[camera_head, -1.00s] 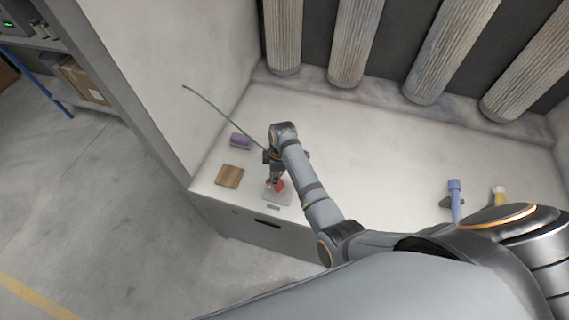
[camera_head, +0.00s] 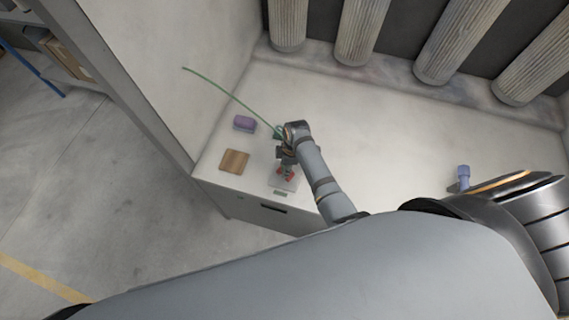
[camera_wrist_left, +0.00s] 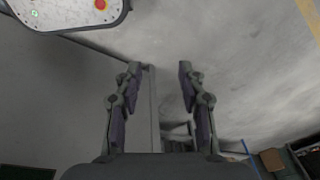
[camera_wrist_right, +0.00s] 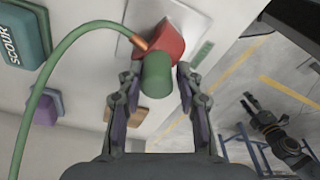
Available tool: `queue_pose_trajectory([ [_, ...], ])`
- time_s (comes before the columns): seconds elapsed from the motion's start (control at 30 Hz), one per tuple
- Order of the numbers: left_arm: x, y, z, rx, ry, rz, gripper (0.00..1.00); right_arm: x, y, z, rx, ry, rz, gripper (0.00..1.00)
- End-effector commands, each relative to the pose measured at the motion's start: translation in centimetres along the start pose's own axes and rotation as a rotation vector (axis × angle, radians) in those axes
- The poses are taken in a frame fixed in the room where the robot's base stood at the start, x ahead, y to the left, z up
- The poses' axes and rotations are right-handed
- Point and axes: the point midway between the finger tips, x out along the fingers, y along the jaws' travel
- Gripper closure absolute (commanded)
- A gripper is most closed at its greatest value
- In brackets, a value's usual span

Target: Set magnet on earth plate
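The magnet, a red block (camera_wrist_right: 168,42) with a green cylindrical grip (camera_wrist_right: 157,75) and a green cable, appears to rest on the grey earth plate (camera_wrist_right: 136,20). In the head view the red part (camera_head: 289,174) shows over the plate (camera_head: 283,184) near the bench's front edge. My right gripper (camera_wrist_right: 158,72) is open, its fingers on either side of the green grip with small gaps visible. In the head view it is just above the magnet (camera_head: 287,160). My left gripper (camera_wrist_left: 160,68) is open and empty over the floor, outside the head view.
A wooden block (camera_head: 234,161) and a purple block (camera_head: 245,123) lie left of the plate. A teal SCOUR box (camera_wrist_right: 22,38) shows in the right wrist view. A blue-violet bottle (camera_head: 463,176) stands far right. The middle of the bench is clear.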

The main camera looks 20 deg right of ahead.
Motion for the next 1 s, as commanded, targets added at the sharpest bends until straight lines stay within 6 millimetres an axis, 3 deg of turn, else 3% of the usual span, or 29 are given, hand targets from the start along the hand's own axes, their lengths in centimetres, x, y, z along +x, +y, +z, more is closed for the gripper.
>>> queue_pose_trajectory([
  [0.13, -0.2, 0.1, 3.9, 0.002, -0.058, 0.002, 0.60, -0.1, 0.1, 0.0, 0.000, 0.000, 0.002, 0.49],
  [0.27, -0.4, 0.2, 6.0, 0.003, -0.089, 0.003, 0.60, -0.1, 0.1, 0.0, 0.000, 0.000, 0.003, 0.49],
  [0.37, -0.3, 0.2, 5.7, 0.003, -0.085, 0.003, 0.60, -0.2, 0.2, 0.0, 0.000, 0.000, 0.003, 0.49],
  [0.47, 0.1, 0.1, 4.3, 0.002, -0.063, 0.002, 0.60, -0.8, 0.2, 0.0, 0.000, 0.001, 0.006, 0.49],
  [0.63, 1.1, 0.0, 2.0, 0.002, -0.026, -0.001, 0.60, -4.3, 0.3, 0.0, 0.000, 0.001, 0.010, 0.49],
  [0.8, 2.0, 0.1, 2.8, 0.002, -0.036, -0.001, 0.60, -8.4, 0.3, 0.0, 0.000, 0.001, 0.008, 0.49],
  [1.0, 2.5, 0.1, 4.1, 0.003, -0.055, 0.000, 0.60, -11.5, 0.2, 0.0, 0.000, 0.000, 0.006, 0.49],
])
